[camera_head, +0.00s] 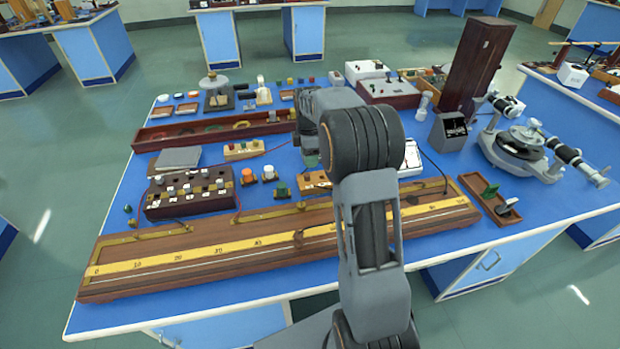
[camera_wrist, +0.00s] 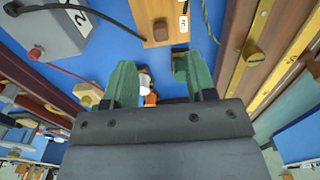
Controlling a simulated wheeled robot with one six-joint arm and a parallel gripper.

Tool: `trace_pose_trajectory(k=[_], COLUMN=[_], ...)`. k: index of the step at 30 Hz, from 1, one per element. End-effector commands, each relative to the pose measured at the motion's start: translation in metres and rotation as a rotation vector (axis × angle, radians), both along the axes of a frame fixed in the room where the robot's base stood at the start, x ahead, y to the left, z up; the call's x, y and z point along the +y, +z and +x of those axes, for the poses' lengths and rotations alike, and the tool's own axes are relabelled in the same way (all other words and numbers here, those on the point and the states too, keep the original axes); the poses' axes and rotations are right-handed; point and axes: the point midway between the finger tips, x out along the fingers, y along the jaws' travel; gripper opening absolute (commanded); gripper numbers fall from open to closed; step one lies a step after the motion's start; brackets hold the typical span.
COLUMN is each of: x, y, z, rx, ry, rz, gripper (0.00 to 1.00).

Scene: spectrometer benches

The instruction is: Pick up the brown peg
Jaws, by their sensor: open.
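A brown peg (camera_wrist: 161,31) stands on a tan wooden block (camera_wrist: 148,14) at the top of the wrist view, beyond the fingertips. A tan block (camera_head: 314,181), likely the same one, lies partly behind my arm in the head view; I cannot make out the peg there. My gripper (camera_wrist: 155,75) has two green fingers spread apart, with no peg between them. White and orange knobs show through the gap. In the head view the fingers are mostly hidden by my arm.
A long wooden scale rail (camera_head: 215,255) runs along the bench front. A dark plug box (camera_head: 188,195), an orange knob (camera_head: 247,176) and a white knob (camera_head: 269,172) stand to the left. A spectrometer (camera_head: 525,143) stands right. Blue bench top (camera_head: 590,190) is bare at far right.

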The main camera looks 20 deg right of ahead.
Motion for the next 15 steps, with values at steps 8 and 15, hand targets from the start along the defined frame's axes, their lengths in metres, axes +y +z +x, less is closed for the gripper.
trace_pose_trajectory(k=[8,15], x=[-0.002,-0.001], y=[-0.027,-0.048], z=[0.0,-0.002], rx=[0.0,0.003], ry=[-0.005,-0.006], rz=[0.0,0.001], gripper=[0.51,0.51])
